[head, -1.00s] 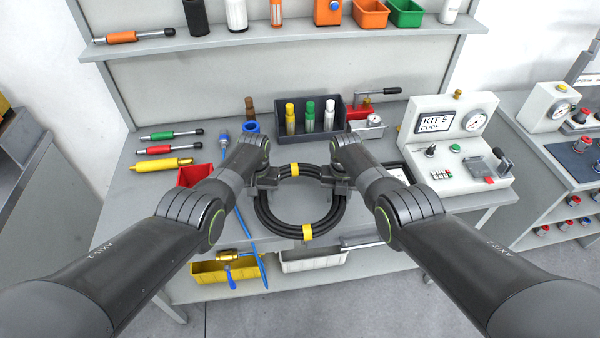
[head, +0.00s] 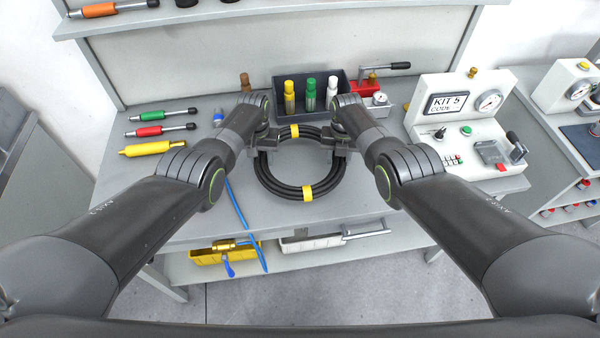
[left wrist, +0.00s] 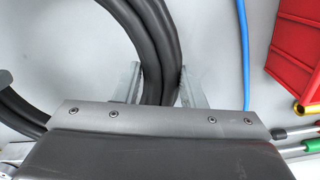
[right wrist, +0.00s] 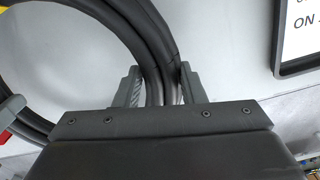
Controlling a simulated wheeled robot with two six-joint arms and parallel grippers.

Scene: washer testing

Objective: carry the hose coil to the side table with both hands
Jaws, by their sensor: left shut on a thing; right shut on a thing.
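The hose coil (head: 268,178) is a black ring with yellow bands, in the middle of the head view over the workbench's front part. My left gripper (head: 262,147) is shut on its left side, and my right gripper (head: 341,146) is shut on its right side. In the left wrist view the black hose (left wrist: 158,65) passes between the two fingers (left wrist: 158,88). In the right wrist view the hose (right wrist: 150,50) also runs between the fingers (right wrist: 163,86). I cannot tell how high the coil is above the bench. The side table is not clearly identifiable.
The workbench (head: 210,215) holds a dark bin (head: 345,97) with bottles and a KIT 5 test box (head: 465,115). Handled tools (head: 160,130) lie left. A shelf below holds a yellow bin (head: 208,256). Another bench (head: 570,160) stands right, a grey cabinet (head: 30,170) left.

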